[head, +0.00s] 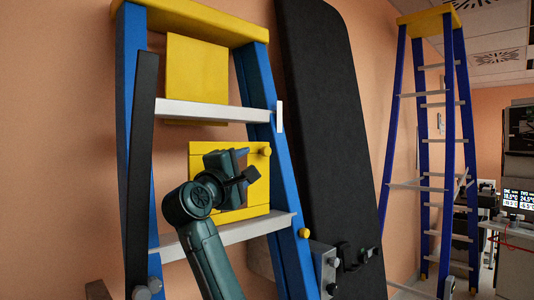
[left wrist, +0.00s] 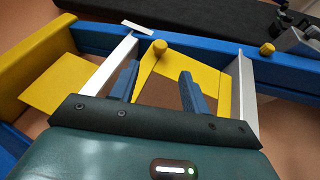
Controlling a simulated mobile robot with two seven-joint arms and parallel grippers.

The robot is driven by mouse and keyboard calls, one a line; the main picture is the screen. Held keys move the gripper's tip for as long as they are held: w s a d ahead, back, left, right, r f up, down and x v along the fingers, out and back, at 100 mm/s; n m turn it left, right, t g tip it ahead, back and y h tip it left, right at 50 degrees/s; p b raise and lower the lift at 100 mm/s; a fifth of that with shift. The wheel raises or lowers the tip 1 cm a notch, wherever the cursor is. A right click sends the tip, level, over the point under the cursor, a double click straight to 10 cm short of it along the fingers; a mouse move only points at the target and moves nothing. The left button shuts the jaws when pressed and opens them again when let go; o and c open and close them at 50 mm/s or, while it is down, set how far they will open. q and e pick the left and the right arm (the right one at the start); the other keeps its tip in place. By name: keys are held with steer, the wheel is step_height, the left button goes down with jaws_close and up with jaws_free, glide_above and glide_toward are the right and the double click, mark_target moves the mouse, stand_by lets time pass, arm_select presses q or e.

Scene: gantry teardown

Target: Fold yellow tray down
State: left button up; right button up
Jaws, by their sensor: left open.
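A blue stepladder with a yellow top (head: 205,22) leans near the orange wall. An upright yellow frame with an open middle, which looks like the tray (head: 258,190), stands between two grey steps and has a round knob (head: 266,151) at its upper right. A plain yellow panel (head: 196,75) sits above it. My left gripper (head: 232,158) is open in front of the frame and hides part of it. In the left wrist view, the fingers (left wrist: 160,70) are spread, with the tray (left wrist: 224,88) beyond them and nothing visibly held. I cannot tell whether they touch it.
Grey steps (head: 205,111) lie above and below the frame (head: 235,231). A grey box with dark clamps (head: 322,265) sits by the ladder's right rail. A long black padded panel (head: 325,120) stands behind it. A second blue ladder (head: 465,140) stands at the right.

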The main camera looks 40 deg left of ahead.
mark_target(264, 152)
arm_select(q)
steer(key=p+x, duration=0.4)
steer(key=x, duration=0.7)
steer(key=shift+w+a+r, duration=0.1)
steer(key=shift+w+r, duration=0.05)
steer(key=shift+w, duration=0.15)
steer(key=shift+w+a, duration=0.2)
steer(key=shift+w, duration=0.4)
jaws_close()
